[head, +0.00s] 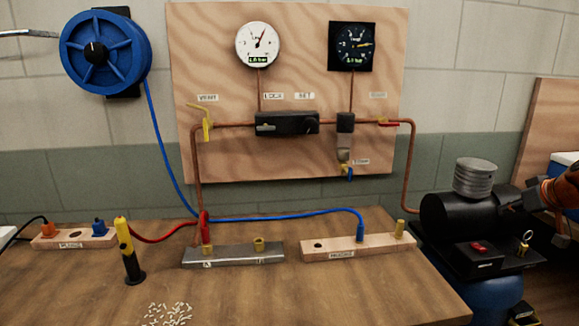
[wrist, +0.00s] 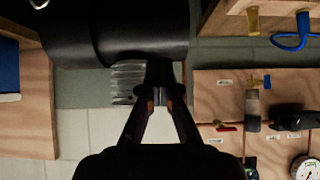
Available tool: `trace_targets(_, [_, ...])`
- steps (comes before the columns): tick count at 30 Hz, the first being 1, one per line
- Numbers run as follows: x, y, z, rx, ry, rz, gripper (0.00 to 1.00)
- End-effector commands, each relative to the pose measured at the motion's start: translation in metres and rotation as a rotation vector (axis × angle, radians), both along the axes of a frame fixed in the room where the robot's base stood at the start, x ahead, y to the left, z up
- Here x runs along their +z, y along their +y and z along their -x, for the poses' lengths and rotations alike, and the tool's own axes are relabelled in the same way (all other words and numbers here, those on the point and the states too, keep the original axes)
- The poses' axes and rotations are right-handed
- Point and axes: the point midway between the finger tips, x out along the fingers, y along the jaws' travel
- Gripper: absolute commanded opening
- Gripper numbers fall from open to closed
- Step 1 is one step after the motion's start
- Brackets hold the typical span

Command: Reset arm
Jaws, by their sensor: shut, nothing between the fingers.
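My gripper (wrist: 160,88) shows in the wrist view with its two dark fingers together and nothing between them. Its tips lie in front of the ribbed metal cylinder and below the black body of the compressor (wrist: 110,30) in that picture. In the head view an orange and black arm part (head: 560,192), which looks like mine, is at the right edge beside the compressor (head: 452,214). The fingertips cannot be made out there. Whether the gripper touches the compressor cannot be told.
A wooden panel (head: 225,160) carries a white gauge (head: 258,45), a black gauge (head: 352,46), copper pipes and valves. A blue hose reel (head: 104,52) hangs at left. The table (head: 290,290) holds a metal manifold (head: 233,255), a wooden block (head: 357,247) and a yellow-black tool (head: 129,252).

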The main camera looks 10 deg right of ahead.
Motion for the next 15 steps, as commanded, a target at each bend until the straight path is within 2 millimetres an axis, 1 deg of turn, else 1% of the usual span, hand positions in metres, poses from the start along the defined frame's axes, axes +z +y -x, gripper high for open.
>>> trace_targets(2, [0.0,0.0,0.0,0.0,0.0,0.0,0.0])
trace_targets(3, [0.003,0.014,-0.003,0.015,0.009,-0.009,0.0])
trace_targets(5, [0.004,0.033,-0.006,0.035,0.027,-0.026,0.0])
trace_targets(8, [0.008,0.068,-0.009,0.066,0.059,-0.05,0.0])
trace_targets(11, [0.009,0.111,-0.008,0.104,0.105,-0.082,0.0])
trace_targets(12, [0.01,0.13,-0.007,0.121,0.127,-0.093,0.0])
trace_targets(14, [0.012,0.163,-0.002,0.145,0.167,-0.111,0.0])
trace_targets(15, [0.012,0.187,0.003,0.164,0.199,-0.122,0.0])
